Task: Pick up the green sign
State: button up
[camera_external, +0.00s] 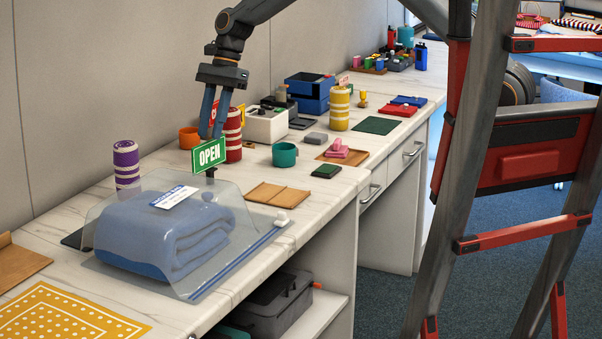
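The green sign (209,154) with white "OPEN" lettering is upright behind the clear bag, near the middle of the counter. A small dark piece shows just below it, and its foot is partly hidden by the bag. My gripper (212,134) points down from above with its two dark fingers at the sign's top edge. The fingertips overlap the sign's top in this view. I cannot tell whether they grip it, touch it or hover just behind it.
A clear bag with a folded blue cloth (165,235) lies in front of the sign. A red striped canister (233,135) stands close behind on the right, a purple striped canister (126,165) at left. A teal mug (285,155) and brown folder (278,194) sit to the right.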

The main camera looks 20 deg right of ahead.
aim_at(206, 170)
jog(key=shift+d+p+x, duration=0.2)
jog(key=shift+p+x, duration=1.45)
jog(key=shift+x, duration=2.65)
jog(key=shift+w+f, duration=0.1)
jog(key=shift+w, duration=0.05)
jog(key=shift+c, duration=0.6)
grip_shut()
